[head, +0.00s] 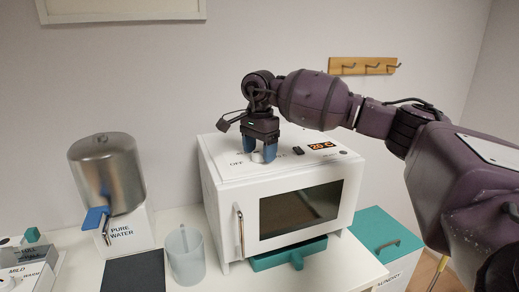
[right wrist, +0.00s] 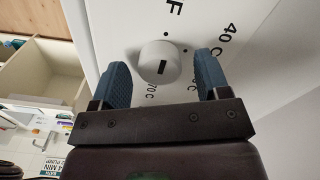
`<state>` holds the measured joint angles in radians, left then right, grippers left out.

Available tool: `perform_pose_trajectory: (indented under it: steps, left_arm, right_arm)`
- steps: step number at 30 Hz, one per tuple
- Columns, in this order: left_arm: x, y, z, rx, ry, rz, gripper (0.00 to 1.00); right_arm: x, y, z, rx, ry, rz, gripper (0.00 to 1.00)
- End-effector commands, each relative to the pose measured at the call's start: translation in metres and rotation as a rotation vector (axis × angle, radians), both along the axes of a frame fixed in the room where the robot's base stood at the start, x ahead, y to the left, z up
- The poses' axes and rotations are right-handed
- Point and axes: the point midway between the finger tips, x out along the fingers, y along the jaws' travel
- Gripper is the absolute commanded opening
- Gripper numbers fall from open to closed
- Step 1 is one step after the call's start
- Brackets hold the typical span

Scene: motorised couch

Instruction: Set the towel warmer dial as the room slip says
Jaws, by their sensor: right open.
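The towel warmer (head: 222,190) is a white box with a dark window in its front. Its top carries a small dial, an OFF mark and a lit display (head: 321,146) that seems to read 20 C. My right gripper (head: 262,152) points down over the dial. In the right wrist view the round white dial (right wrist: 158,62) with a dark pointer mark sits between the open blue fingers (right wrist: 163,76), with gaps on both sides. Marks 40 C and 70 C show around it; where the pointer aims is unclear. I cannot pick out a room slip. My left gripper is not in view.
A metal dispenser (head: 107,175) marked PURE WATER and a clear cup (head: 185,254) stand left of the warmer. A teal tray (head: 290,254) sits under its front. A teal-lidded bin (head: 385,238) is at the right. Wall hooks (head: 364,66) hang behind.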

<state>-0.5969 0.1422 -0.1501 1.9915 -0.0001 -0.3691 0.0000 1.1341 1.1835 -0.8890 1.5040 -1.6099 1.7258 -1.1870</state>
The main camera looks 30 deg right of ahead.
Motion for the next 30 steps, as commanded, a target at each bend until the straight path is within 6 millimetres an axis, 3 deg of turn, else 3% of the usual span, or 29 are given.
perform_pose_trajectory:
  steps: [9, 19, 30]
  left_arm:
    - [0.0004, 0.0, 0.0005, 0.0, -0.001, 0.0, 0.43]
    - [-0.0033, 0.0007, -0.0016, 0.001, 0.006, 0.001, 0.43]
    - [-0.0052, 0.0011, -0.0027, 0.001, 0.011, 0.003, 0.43]
  right_arm:
    - [-0.0001, 0.0, -0.0027, 0.0, 0.001, 0.0, 0.69]
    - [-0.0001, -0.0001, -0.0024, 0.0, 0.0, 0.0, 0.2]
    - [-0.0001, -0.0002, -0.002, 0.0, 0.0, -0.068, 0.2]
